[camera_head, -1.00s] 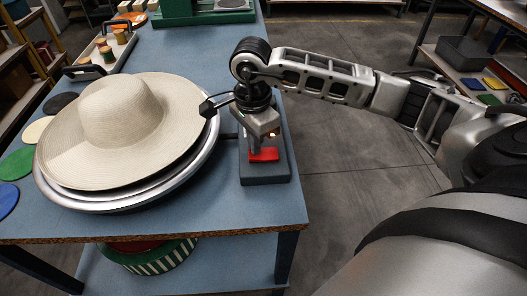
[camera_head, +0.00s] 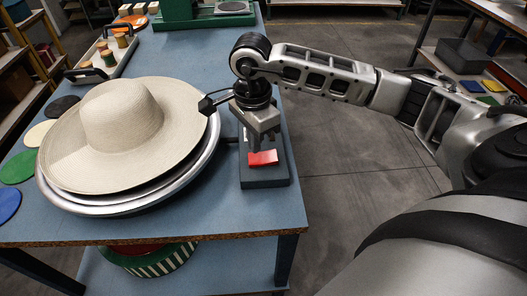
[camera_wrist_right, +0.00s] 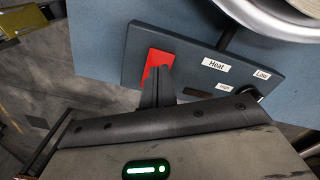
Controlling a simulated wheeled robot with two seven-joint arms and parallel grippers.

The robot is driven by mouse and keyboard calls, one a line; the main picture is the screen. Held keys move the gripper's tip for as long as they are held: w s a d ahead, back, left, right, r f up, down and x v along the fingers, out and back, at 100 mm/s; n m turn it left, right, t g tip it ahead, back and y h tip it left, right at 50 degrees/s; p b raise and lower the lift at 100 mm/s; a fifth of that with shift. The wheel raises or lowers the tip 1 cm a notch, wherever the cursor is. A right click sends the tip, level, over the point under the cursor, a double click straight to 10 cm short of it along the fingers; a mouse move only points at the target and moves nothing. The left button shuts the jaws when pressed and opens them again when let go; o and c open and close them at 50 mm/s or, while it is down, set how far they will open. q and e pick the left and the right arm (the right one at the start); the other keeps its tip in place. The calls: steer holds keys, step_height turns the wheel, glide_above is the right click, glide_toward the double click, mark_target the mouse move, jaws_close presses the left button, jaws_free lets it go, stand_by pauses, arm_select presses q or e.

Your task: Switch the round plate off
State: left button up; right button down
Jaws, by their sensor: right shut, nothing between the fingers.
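The round plate (camera_head: 205,165) is a silver metal disc on the blue table, with a wide straw hat (camera_head: 120,115) on it. Right of it stands a dark grey control box (camera_head: 265,178) with a red rocker switch (camera_head: 263,158). My right gripper (camera_head: 256,147) is shut, empty and pointing down at the switch. In the right wrist view its closed fingertips (camera_wrist_right: 162,70) overlap the lower right part of the red switch (camera_wrist_right: 153,60); I cannot tell whether they touch it. The box shows "Heat" (camera_wrist_right: 216,64) and a partly hidden knob (camera_wrist_right: 248,92). The left gripper is not in view.
A tray with wooden spools (camera_head: 104,52) stands at the back left. Coloured discs (camera_head: 18,167) lie along the left table edge. A green machine (camera_head: 200,12) stands at the back. The table's right edge is close beside the control box.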

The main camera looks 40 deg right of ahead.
mark_target(255, 158)
step_height(255, 158, up, 4)
steer(key=shift+r+p, duration=0.2)
steer(key=shift+p, duration=0.95)
